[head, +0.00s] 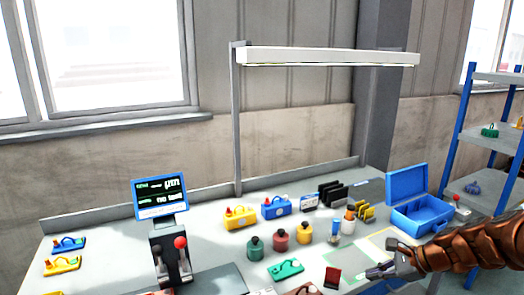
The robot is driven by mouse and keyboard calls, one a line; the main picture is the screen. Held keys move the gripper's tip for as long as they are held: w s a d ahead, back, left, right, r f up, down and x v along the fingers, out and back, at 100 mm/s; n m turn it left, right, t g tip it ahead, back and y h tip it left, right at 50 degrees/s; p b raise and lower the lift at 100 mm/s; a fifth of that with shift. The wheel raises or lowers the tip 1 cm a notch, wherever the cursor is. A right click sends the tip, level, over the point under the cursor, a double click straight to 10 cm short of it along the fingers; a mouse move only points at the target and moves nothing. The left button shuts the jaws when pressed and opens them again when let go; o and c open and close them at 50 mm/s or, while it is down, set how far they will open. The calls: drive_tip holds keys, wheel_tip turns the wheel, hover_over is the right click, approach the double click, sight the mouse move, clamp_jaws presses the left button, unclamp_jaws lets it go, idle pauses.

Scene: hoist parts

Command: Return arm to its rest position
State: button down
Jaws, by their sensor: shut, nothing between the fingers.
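My copper-brown arm reaches in from the right edge of the head view. My gripper (374,272) is at its end, low over the front right of the workbench (210,262), with its fingers pointing left. The fingers look shut and hold nothing. A small dark red block (332,278) lies just left of the fingertips. I cannot tell the exact height of the gripper above the bench.
An open blue case (422,216) stands behind my arm. Bottles (281,238), yellow (240,216) and blue (276,206) hoist parts and a green part (286,270) stand left. A screen (160,197) and red-knobbed lever (181,243) are farther left. Blue shelving (462,140) stands right.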

drive_tip(key=s+a+r+n+g+h+p, duration=0.1)
drive_tip(key=s+a+r+n+g, duration=0.2)
drive_tip(key=s+a+n, duration=0.4)
drive_tip(key=s+a+r+n+g+h+p, duration=0.1)
drive_tip(key=s+a+r+n+g, duration=0.2)
drive_tip(key=s+a, duration=0.55)
drive_tip(key=s+r+n+g+h+p, duration=0.1)
drive_tip(key=s+n+h, duration=0.4)
drive_tip(key=s, duration=1.2)
drive_tip(key=n, duration=0.4)
drive_tip(key=shift+s+d+n, duration=0.35)
drive_tip(key=shift+n, duration=0.05)
drive_tip(key=c, duration=1.9)
unclamp_jaws()
